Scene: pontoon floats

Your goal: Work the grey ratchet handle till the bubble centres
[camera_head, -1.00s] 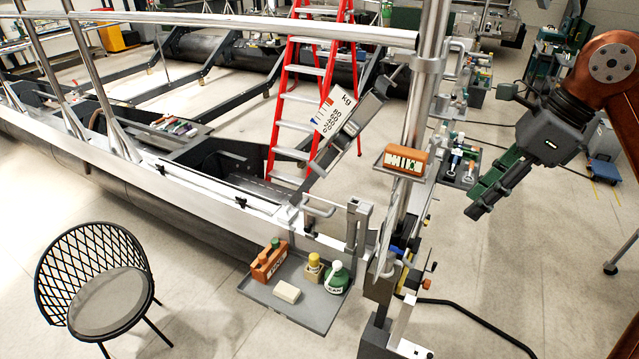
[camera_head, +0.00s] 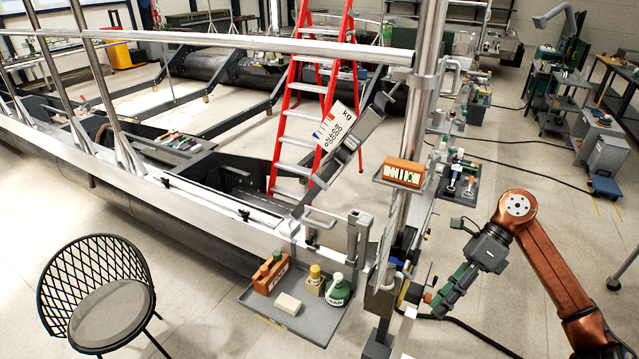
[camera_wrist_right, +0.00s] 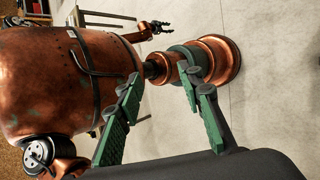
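The orange spirit level (camera_head: 404,171) with pale vials sits on a small grey shelf on the upright post; its bubble is too small to read. A grey diagonal bar (camera_head: 362,133) with a white "kg" label slants beside the post. It may be the ratchet handle, but I cannot be sure. My right gripper (camera_head: 446,300) is low to the right of the post, near small knobs and cranks, apart from the bar. In the wrist view my right gripper (camera_wrist_right: 160,76) has two green fingers apart with nothing between them. A small dark gripper (camera_wrist_right: 158,27), probably my left, shows there; its opening is unclear.
A grey tray (camera_head: 305,328) with bottles and a block hangs in front of the post. A mesh chair (camera_head: 97,295) stands at left. A red ladder (camera_head: 300,125) is behind. A black cable (camera_head: 490,338) lies at lower right.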

